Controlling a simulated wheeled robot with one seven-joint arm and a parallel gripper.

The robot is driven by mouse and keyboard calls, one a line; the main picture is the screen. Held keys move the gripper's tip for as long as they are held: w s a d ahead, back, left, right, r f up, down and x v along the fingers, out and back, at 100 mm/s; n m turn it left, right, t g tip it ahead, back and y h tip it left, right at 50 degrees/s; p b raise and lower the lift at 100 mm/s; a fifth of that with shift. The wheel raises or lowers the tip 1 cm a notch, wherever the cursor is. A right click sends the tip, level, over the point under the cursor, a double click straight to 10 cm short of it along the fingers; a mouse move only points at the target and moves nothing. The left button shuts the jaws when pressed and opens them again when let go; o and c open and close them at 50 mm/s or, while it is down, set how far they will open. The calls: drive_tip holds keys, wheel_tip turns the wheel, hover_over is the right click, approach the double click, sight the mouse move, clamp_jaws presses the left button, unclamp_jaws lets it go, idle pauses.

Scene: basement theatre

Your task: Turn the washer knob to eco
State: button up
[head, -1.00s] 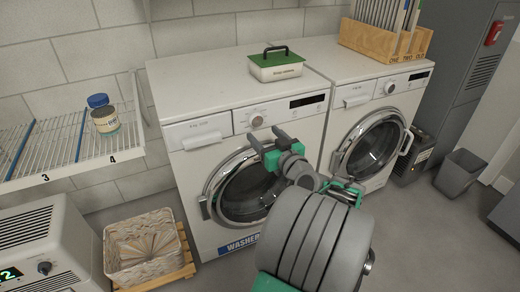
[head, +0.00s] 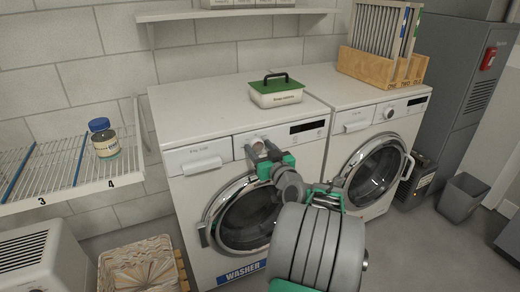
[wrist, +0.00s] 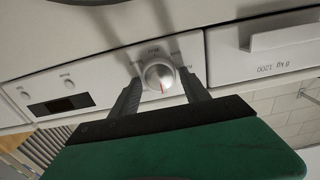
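The washer (head: 190,199) is the left of two white front-loading machines, with a blue WASHER label low on its front. Its silver round knob (wrist: 159,73) shows in the wrist view, with a red pointer mark and small printed words around it, too blurred to read. My gripper (wrist: 160,84) is open, its two dark fingers on either side of the knob, with gaps between fingers and knob. In the head view my gripper (head: 263,149) is at the washer's control panel and mostly hides the knob.
A green-lidded box (head: 276,91) stands on the machines' tops. The second machine (head: 375,155) adjoins on the right. A wire shelf (head: 60,170) with a jar (head: 104,140) is at left. A basket (head: 138,266) sits on the floor. A wall shelf (head: 235,14) hangs above.

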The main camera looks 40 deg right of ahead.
drive_tip(key=c, duration=1)
drive_tip(key=shift+m, duration=0.3)
drive_tip(key=m, duration=0.3)
drive_tip(key=shift+p, duration=0.4)
drive_tip(key=m+p, duration=0.1)
drive_tip(key=m, duration=0.4)
drive_tip(key=shift+d+p, duration=0.15)
drive_tip(key=shift+p, duration=0.2)
drive_tip(key=m+p, duration=0.2)
drive_tip(key=m, duration=0.2)
drive_tip(key=shift+s, duration=0.1)
drive_tip(key=m+p, duration=0.2)
drive_tip(key=m, duration=0.1)
drive_tip(key=m+p, duration=0.1)
drive_tip(key=m, duration=0.1)
drive_tip(key=shift+f, duration=0.3)
